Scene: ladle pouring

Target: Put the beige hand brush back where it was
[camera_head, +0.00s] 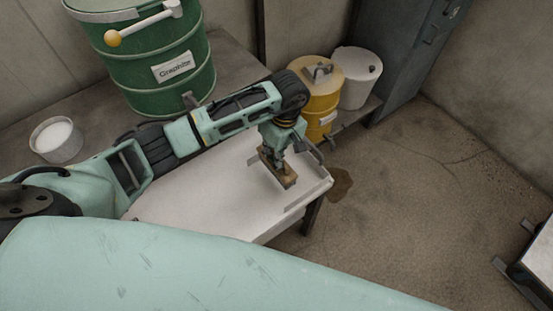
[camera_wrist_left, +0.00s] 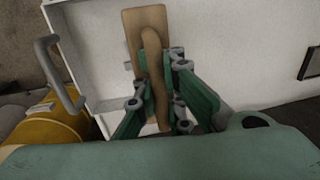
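The beige hand brush (camera_head: 286,177) is a block-shaped brush over the right end of the white table (camera_head: 222,187). My left gripper (camera_head: 274,152) points down at it from above. In the left wrist view the brush (camera_wrist_left: 133,28) shows its flat back and curved handle, and the fingers of my left gripper (camera_wrist_left: 156,88) stand on both sides of the handle, seemingly closed on it. I cannot tell whether the underside of the brush touches the tabletop. My right gripper is not in view.
A green Graphite drum (camera_head: 150,60) stands behind the table, with a white bucket (camera_head: 55,141) left of it. A yellow drum (camera_head: 318,88) and a white container (camera_head: 357,77) stand beyond the table's right end. The tabletop around the brush is mostly clear.

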